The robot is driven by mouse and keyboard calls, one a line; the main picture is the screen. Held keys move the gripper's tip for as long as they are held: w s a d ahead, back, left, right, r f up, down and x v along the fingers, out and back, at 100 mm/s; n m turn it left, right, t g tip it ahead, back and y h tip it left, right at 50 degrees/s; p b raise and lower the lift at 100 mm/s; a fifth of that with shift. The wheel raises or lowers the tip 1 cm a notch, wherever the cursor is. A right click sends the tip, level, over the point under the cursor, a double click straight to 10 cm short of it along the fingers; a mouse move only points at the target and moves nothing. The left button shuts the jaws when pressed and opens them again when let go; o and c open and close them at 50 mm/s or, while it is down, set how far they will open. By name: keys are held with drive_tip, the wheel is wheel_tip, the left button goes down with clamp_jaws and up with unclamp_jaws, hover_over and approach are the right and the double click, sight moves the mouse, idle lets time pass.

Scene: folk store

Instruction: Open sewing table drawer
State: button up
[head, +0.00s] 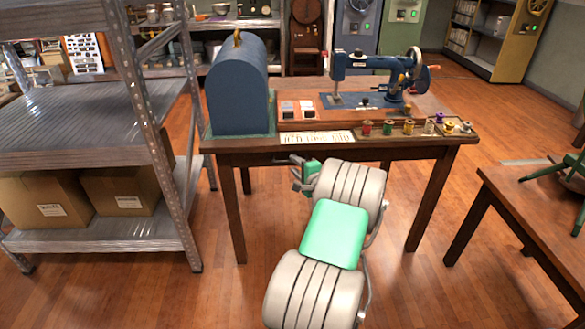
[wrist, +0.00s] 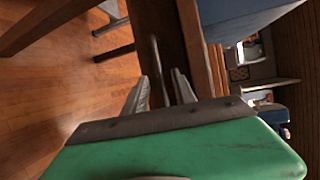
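The wooden sewing table (head: 330,143) stands ahead, with a blue sewing machine (head: 378,80) on top. Its drawer front (wrist: 167,22) shows as dark wood under the tabletop edge in the wrist view. A thin metal handle bar (wrist: 157,58) runs along it. My gripper (head: 297,161) is at the table's front, just below the tabletop, left of the middle. In the wrist view my gripper (wrist: 162,88) is open, its two grey fingers apart on either side of the bar. Contact with the bar cannot be told. The drawer looks closed; my gripper partly hides it in the head view.
A blue domed case (head: 237,88) and a tray of thread spools (head: 415,133) are on the tabletop. A metal shelf (head: 160,130) with cardboard boxes (head: 45,207) stands close at left. Another wooden table (head: 510,190) is at right. Floor between is clear.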

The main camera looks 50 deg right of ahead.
drive_tip(key=x, duration=0.2)
drive_tip(key=shift+w+d+f, duration=0.1)
drive_tip(key=shift+w, duration=0.15)
clamp_jaws()
idle(1.2)
